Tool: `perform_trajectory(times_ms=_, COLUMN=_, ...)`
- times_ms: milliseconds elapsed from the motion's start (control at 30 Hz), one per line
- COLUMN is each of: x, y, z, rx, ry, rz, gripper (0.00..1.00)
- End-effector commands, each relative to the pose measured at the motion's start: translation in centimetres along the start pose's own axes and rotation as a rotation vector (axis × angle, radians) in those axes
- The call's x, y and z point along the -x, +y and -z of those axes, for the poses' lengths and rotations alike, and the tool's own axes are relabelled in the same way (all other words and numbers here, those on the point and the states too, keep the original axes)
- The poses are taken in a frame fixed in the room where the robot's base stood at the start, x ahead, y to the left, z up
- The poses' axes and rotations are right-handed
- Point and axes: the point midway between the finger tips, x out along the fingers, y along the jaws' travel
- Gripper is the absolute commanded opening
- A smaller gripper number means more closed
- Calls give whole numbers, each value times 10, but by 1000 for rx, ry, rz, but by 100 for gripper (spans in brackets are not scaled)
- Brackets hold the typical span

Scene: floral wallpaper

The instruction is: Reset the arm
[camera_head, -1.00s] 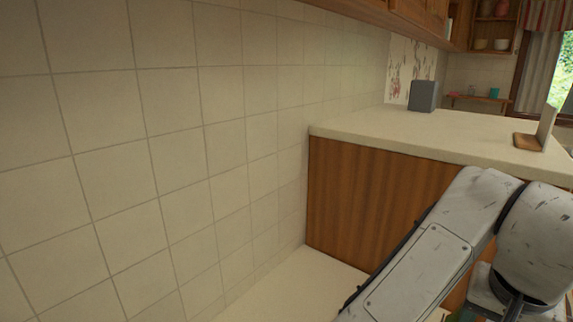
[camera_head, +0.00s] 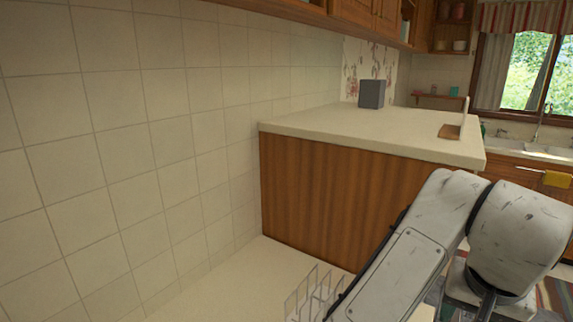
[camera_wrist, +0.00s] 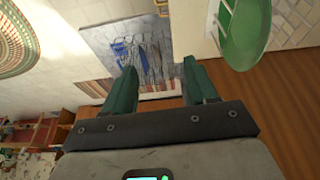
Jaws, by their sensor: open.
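My gripper (camera_wrist: 160,88) shows in the wrist view with its two green fingers spread apart and nothing between them. The wrist view is turned relative to the room. My white, scuffed arm (camera_head: 430,245) fills the lower right of the head view, and its gripper end is out of sight there. A green round dish (camera_wrist: 245,30) is at the upper right of the wrist view, beside the right finger and apart from it.
A wooden counter block with a pale top (camera_head: 390,132) stands ahead, bearing a grey box (camera_head: 372,94). A clear rack (camera_head: 310,295) is on the lower pale surface, close to my arm. A tiled wall (camera_head: 130,150) runs along the left. A sink and window are at the right.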

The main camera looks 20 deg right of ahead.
Motion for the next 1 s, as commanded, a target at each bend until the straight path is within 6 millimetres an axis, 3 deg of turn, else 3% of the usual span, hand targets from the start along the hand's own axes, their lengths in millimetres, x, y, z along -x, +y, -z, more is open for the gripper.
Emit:
perform_trajectory(times_ms=567, x=-30, y=24, z=31, rx=139, ry=209, rz=-104, gripper=57)
perform_trajectory(times_ms=767, x=-63, y=30, z=32, rx=298, ry=287, rz=-144, gripper=57)
perform_trajectory(times_ms=867, x=-86, y=31, z=22, rx=390, ry=296, rz=-147, gripper=57)
perform_trajectory(times_ms=1000, x=-122, y=32, z=-5, rx=521, ry=266, rz=-128, gripper=57)
